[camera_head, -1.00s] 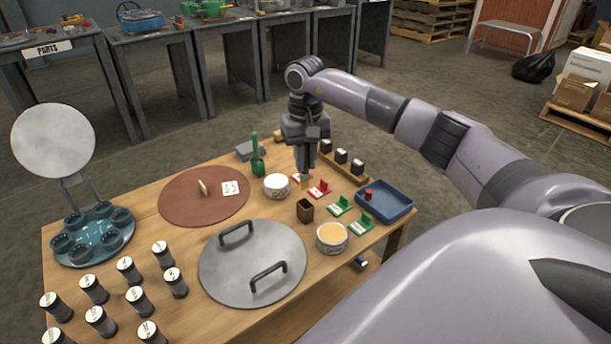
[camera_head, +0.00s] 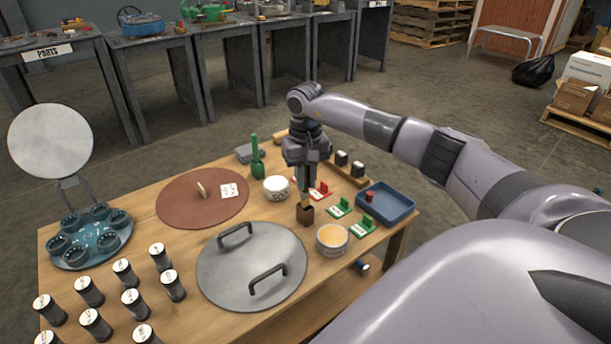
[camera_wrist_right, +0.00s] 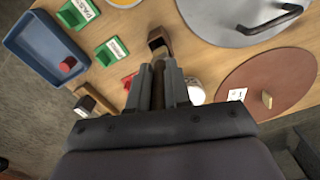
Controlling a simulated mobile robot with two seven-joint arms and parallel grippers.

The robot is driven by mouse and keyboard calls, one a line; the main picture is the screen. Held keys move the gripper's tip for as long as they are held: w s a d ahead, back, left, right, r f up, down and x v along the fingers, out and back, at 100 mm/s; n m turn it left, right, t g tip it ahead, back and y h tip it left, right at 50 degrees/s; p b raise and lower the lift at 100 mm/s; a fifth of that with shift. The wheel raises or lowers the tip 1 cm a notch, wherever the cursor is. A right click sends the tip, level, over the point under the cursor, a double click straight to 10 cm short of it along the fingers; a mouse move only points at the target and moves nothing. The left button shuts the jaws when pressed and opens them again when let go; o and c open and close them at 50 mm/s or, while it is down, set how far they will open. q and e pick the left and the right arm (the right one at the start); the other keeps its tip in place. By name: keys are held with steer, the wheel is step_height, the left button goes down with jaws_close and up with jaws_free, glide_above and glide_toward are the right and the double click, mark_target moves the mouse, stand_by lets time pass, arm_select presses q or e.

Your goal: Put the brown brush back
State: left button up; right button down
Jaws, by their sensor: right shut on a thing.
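My right gripper (camera_head: 304,176) is shut on the brown brush (camera_head: 305,200) and points down over the table. In the right wrist view the brush (camera_wrist_right: 158,72) shows as a brown shaft between the fingers (camera_wrist_right: 158,88). A small square brown holder (camera_head: 305,216) stands on the table right below the gripper; it also shows in the right wrist view (camera_wrist_right: 158,38). The brush's lower end is at the holder's mouth; I cannot tell whether it is inside. A green brush (camera_head: 256,150) stands upright in a green holder further back. My left gripper is not in view.
Close around the holder are a white tub (camera_head: 277,188), an open tub with yellowish contents (camera_head: 332,240), red and green card stands (camera_head: 340,206) and a blue tray (camera_head: 388,208). A grey lid (camera_head: 225,270) with two handles lies left of it.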

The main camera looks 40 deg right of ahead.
steer(key=c, duration=1.1)
jaws_free()
